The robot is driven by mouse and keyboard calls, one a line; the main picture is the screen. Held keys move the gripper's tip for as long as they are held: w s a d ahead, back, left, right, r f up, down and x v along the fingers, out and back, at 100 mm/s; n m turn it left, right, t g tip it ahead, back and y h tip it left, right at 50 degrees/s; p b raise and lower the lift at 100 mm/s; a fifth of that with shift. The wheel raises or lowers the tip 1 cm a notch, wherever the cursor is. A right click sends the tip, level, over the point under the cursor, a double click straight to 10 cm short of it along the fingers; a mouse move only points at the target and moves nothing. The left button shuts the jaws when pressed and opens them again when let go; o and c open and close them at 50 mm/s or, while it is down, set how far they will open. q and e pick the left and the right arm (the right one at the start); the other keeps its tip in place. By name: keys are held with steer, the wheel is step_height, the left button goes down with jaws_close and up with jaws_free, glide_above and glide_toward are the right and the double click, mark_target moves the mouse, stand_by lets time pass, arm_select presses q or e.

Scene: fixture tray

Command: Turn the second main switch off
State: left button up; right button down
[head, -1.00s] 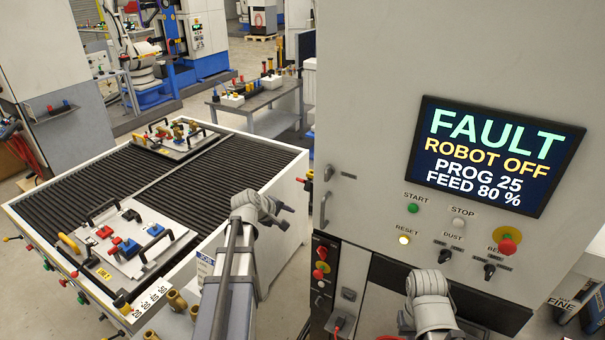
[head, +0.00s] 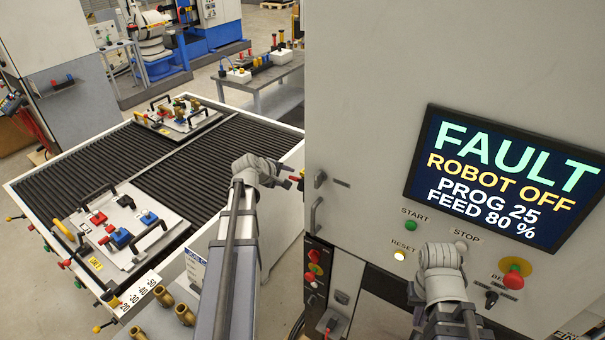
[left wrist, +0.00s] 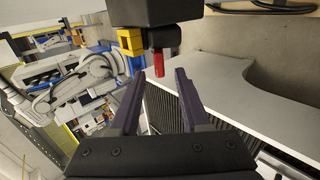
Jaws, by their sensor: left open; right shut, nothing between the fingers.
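A red switch handle (left wrist: 158,63) with a black body and a yellow block (left wrist: 131,42) shows in the left wrist view, just ahead of my fingertips. A small red part (head: 294,178) shows by the cabinet's left edge in the head view. My left gripper (head: 282,177) is beside it. In the left wrist view, my left gripper (left wrist: 160,74) is open, with the handle between the finger lines near the tips; contact is not clear. My right gripper (head: 447,247) is shut in front of the cabinet panel, its fingers mostly hidden. No label marks which main switch is second.
The grey cabinet (head: 370,90) fills the right side, with a fault screen (head: 500,180) and a red stop button (head: 514,276). A roller table (head: 225,160) with two fixture plates stands left. A grey bench (head: 275,82) stands behind.

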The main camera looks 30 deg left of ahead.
arm_select(q)
steer(key=shift+s+r, duration=0.1)
steer(key=b+x, duration=0.4)
steer(key=x, duration=0.3)
steer(key=shift+s+b, duration=0.1)
steer(key=shift+b, duration=0.3)
steer(key=shift+w+d+f, duration=0.1)
steer(key=shift+w+f, duration=0.25)
steer(key=shift+w, duration=0.1)
steer(key=shift+r, duration=0.1)
steer(key=shift+c, duration=0.2)
jaws_close()
